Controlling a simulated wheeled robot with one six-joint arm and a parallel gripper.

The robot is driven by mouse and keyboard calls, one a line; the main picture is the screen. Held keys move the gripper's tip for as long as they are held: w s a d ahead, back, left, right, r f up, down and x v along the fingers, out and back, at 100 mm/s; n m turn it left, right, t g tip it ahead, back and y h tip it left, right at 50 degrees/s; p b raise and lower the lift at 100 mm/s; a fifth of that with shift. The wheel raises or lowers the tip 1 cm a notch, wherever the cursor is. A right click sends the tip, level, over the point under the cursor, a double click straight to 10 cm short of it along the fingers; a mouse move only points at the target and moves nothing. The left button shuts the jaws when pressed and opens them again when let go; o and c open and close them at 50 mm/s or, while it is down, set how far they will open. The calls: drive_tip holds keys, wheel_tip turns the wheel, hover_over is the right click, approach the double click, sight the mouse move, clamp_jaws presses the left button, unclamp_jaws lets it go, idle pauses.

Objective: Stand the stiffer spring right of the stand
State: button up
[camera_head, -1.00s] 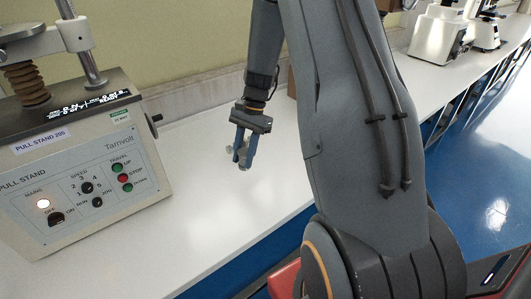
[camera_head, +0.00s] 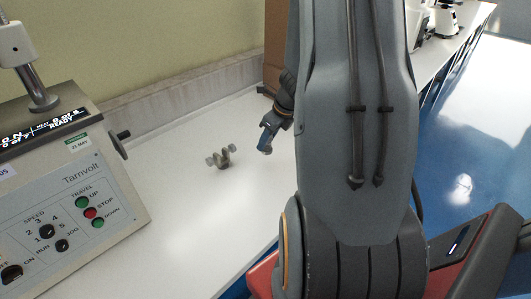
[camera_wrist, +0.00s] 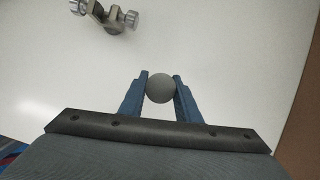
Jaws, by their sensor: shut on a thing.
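The pull stand (camera_head: 70,175), a beige tester with a sloped button panel, is at the left in the head view, cut off by the edge. My gripper (camera_head: 266,143) is to its right, partly hidden by my arm. In the wrist view my gripper (camera_wrist: 160,88) is shut on a grey round thing (camera_wrist: 160,89), seen end-on, so I cannot tell its full shape or whether it is a spring. No coiled spring is recognisable in the views now.
A small metal clamp (camera_head: 221,157) with thumbscrews lies on the white bench between the stand and my gripper; it also shows in the wrist view (camera_wrist: 106,15). A brown box (camera_head: 277,50) stands at the back. The bench (camera_head: 185,215) in front of the clamp is clear.

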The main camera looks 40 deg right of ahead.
sight(267, 150)
drive_tip(key=shift+f+b, duration=0.35)
drive_tip(key=shift+f, duration=1.85)
drive_tip(key=shift+f, duration=0.1)
drive_tip(key=o, duration=1.1)
